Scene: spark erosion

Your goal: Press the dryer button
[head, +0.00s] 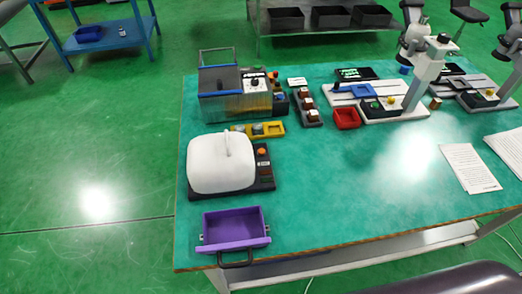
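A white rounded cover (221,163) with a handle on top sits on a black base (232,195) near the table's left edge. It looks like the dryer. A dark control strip on its right side carries an orange button (262,152) near the top and a small label below it. The button is unobstructed from this view. I cannot tell whether it is pressed in. Neither of my grippers shows in the head view.
A purple tray (234,212) stands in front of the white cover at the green table's (330,195) front-left. Behind are a yellow holder (273,129) and a grey metal tank (220,107). Microscope-like stands and papers (467,168) are at right. The table's middle is clear.

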